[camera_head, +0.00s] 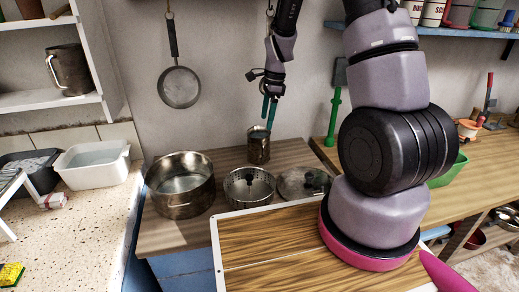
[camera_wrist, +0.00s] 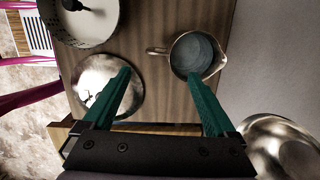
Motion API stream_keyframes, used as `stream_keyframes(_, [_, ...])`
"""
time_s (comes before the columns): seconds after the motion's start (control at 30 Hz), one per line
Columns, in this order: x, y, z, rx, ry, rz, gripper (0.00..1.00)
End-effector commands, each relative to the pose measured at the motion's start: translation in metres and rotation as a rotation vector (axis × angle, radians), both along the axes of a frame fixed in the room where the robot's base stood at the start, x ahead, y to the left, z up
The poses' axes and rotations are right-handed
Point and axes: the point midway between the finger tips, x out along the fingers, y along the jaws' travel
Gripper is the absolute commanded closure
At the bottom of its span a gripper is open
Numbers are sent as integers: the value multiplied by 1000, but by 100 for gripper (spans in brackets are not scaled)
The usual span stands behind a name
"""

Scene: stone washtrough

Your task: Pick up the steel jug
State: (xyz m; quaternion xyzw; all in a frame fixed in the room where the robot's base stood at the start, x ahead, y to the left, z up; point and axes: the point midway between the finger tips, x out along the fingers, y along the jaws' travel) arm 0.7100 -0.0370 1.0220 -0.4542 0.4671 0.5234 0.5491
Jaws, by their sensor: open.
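The steel jug (camera_head: 258,146) stands upright on the wooden counter near the back wall. In the wrist view the jug (camera_wrist: 206,51) is seen from above, with its handle to the left and its spout to the right. My gripper (camera_head: 269,108) is open and empty, pointing down above the jug. In the wrist view the gripper (camera_wrist: 160,78) has its teal fingers apart. The right fingertip overlaps the jug's near rim in the picture, and the middle of the gap lies to the left of the jug. I cannot tell whether they touch.
A pan (camera_head: 180,88) hangs on the wall. Another metal jug (camera_head: 72,70) stands on the left shelf.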

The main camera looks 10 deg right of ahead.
Motion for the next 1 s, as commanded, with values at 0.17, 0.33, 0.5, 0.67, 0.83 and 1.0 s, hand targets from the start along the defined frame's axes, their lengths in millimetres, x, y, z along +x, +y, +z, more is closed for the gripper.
stream_keyframes(0.17, [0,3,-28,-1,16,-16,8])
stream_keyframes(0.33, [0,7,-53,0,13,-14,8])
stream_keyframes(0.5, [1,9,-64,-1,11,-14,8])
stream_keyframes(0.67, [1,12,-87,0,14,-13,8])
stream_keyframes(0.83, [1,15,-108,-1,12,-13,8])
stream_keyframes(1.0, [2,16,-113,-1,10,-14,8])
